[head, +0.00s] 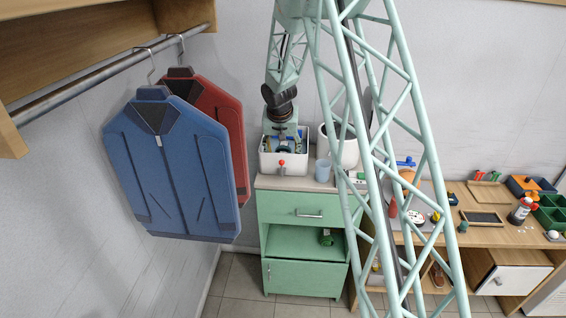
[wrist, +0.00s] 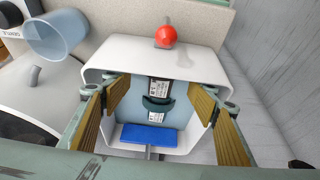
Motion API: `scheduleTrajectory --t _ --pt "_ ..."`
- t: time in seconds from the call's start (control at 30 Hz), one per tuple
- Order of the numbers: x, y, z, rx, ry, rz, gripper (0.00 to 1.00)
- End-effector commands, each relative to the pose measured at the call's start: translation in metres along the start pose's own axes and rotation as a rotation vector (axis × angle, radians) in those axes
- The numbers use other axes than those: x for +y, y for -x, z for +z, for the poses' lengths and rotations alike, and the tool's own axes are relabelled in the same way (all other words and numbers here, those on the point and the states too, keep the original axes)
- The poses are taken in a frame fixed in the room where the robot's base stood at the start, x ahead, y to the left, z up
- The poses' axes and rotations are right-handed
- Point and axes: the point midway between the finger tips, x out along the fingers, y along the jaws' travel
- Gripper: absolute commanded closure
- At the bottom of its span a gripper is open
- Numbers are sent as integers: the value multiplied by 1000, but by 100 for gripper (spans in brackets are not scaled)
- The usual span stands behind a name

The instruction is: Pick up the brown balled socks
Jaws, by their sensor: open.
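I cannot make out any brown balled socks in either view. Between the fingers I see a blue block (wrist: 157,134) and a dark item with white labels (wrist: 158,103). Nothing is held.
A pale blue cup (head: 323,170) and a white pot (head: 346,150) stand to the right of the basin. A grey wall is close by. Blue (head: 170,165) and red jackets hang at the left.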

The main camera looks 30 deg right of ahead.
Motion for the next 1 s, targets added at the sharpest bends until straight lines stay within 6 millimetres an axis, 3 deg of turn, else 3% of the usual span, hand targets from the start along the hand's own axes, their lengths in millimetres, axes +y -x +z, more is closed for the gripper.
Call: scheduleTrajectory --t 0.6,1.0 --pt "-1 -46 2 -1 0 0 46" --pt "-1 -50 2 0 0 0 46"
